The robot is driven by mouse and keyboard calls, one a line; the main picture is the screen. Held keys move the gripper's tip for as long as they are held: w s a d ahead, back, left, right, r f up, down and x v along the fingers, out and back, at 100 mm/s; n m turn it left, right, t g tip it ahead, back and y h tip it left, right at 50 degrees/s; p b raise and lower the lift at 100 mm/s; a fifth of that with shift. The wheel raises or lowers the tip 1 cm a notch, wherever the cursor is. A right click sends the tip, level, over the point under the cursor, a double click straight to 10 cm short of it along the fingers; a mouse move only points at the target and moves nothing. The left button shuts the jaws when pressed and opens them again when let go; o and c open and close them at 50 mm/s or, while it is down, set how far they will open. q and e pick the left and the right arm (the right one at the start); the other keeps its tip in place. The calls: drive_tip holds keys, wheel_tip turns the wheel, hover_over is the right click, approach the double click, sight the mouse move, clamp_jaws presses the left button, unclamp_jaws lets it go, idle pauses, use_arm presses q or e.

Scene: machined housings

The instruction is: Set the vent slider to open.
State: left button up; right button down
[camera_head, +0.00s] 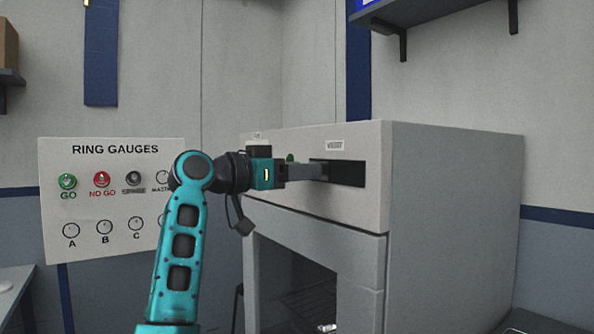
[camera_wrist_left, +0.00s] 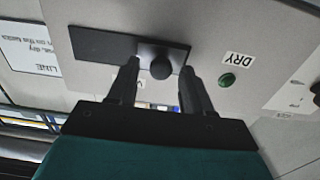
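The vent slider is a round black knob (camera_wrist_left: 160,67) on a dark rectangular plate (camera_wrist_left: 95,45) in the left wrist view. In the head view the dark plate (camera_head: 349,175) is on the upper front of the grey cabinet; the knob is hidden there by my gripper. My left gripper (camera_head: 318,170) is at the plate. In the left wrist view its fingers are apart, one on each side of the knob, with visible gaps. I cannot tell how deep the knob sits between them. The slider's position markings are not readable. My right gripper is not in view.
A green lamp or button (camera_wrist_left: 227,80) beside a DRY label (camera_wrist_left: 237,60) is close to one finger. The grey cabinet (camera_head: 450,220) has an open bay with a rack below. A RING GAUGES board (camera_head: 110,185) hangs at left. A shelf (camera_head: 420,12) is above right.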

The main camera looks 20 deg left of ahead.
sight(350, 172)
use_arm(q)
clamp_jaws()
idle(0.3)
drive_tip(key=s+d, duration=0.1)
drive_tip(key=d, duration=0.1)
drive_tip(key=s+d, duration=0.3)
drive_tip(key=d, duration=0.1)
drive_tip(key=shift+s+b, duration=0.3)
drive_tip(key=shift+d, duration=0.1)
drive_tip(key=shift+s+f, duration=0.1)
drive_tip(key=shift+o, duration=0.4)
unclamp_jaws()
